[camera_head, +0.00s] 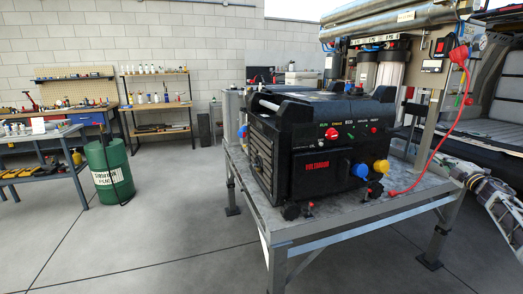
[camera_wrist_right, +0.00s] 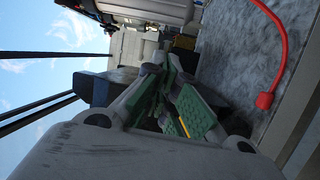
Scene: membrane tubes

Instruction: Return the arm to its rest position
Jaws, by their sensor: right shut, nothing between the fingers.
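My right gripper (camera_head: 468,180) is at the right side of the head view, beside the right edge of the metal table (camera_head: 408,205). In the right wrist view its green-padded fingers (camera_wrist_right: 180,98) are together with nothing held between them. The gripper is apart from the black machine (camera_head: 320,170) and from the red cable (camera_head: 440,137). My left gripper is not in the head view.
The red cable's end (camera_wrist_right: 264,100) lies on the tabletop in the right wrist view. A filter rack (camera_head: 378,70) stands behind the machine. A green drum (camera_head: 108,172) and workbenches are far left. The floor left of the table is clear.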

